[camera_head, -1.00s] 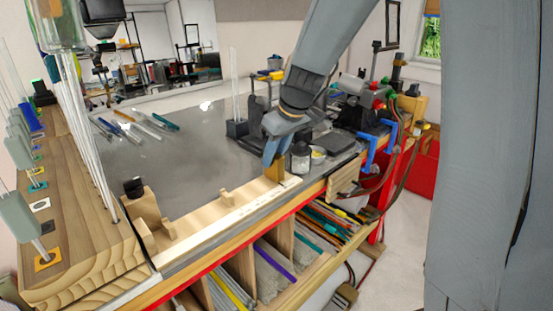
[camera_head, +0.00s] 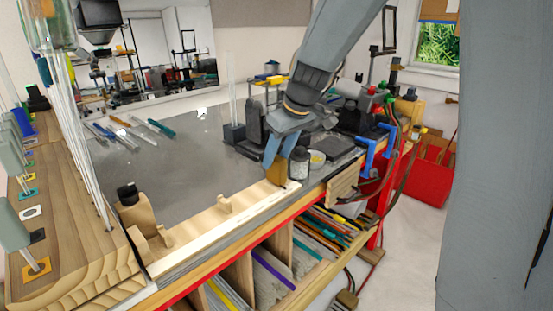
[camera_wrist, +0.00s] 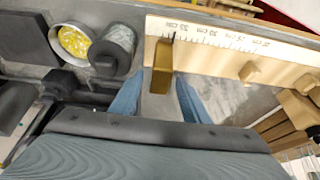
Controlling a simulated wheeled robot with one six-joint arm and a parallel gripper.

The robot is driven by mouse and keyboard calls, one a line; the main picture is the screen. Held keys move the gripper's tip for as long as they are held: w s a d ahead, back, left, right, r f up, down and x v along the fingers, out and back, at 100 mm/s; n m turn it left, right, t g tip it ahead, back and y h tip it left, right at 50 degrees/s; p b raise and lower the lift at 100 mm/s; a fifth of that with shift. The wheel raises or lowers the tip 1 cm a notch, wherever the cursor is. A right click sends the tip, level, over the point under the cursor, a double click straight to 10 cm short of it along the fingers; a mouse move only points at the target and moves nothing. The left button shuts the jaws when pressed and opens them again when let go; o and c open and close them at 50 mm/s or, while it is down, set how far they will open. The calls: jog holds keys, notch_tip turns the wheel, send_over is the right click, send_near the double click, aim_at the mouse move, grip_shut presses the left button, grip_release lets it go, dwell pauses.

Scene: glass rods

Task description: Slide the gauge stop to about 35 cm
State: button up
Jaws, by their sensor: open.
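The gauge stop (camera_head: 277,172) is a brown block on the far right part of the pale wooden gauge (camera_head: 225,215), along the bench's front edge. In the wrist view the stop (camera_wrist: 162,68) stands between the blue fingers of my gripper (camera_wrist: 160,82), with a gap at each side. The gripper (camera_head: 278,158) is open and comes down over the stop from above. The stop's dark pointer lies at the printed scale (camera_wrist: 210,37), close to what looks like the 35 cm label; the small print is hard to read exactly.
A grey jar (camera_head: 299,162) and a dish with yellow contents (camera_wrist: 74,41) stand close beside the gripper. Glass rods stand in a wooden rack (camera_head: 75,235) at left. The grey bench top (camera_head: 180,170) is mostly clear.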

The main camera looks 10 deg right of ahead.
notch_tip(320, 180, up, 6)
jog(key=b, duration=0.1)
send_over(297, 189)
jog(key=w+a, duration=0.2)
jog(key=a, duration=0.1)
jog(key=shift+w, duration=0.15)
jog(key=s+d+f+m+g+h, duration=0.2)
jog(key=s+f+m, duration=0.4)
jog(key=s+f, duration=1.2)
jog(key=shift+s+f+g+b, duration=0.35)
jog(key=shift+f+b, duration=0.1)
jog(key=shift+f, duration=0.15)
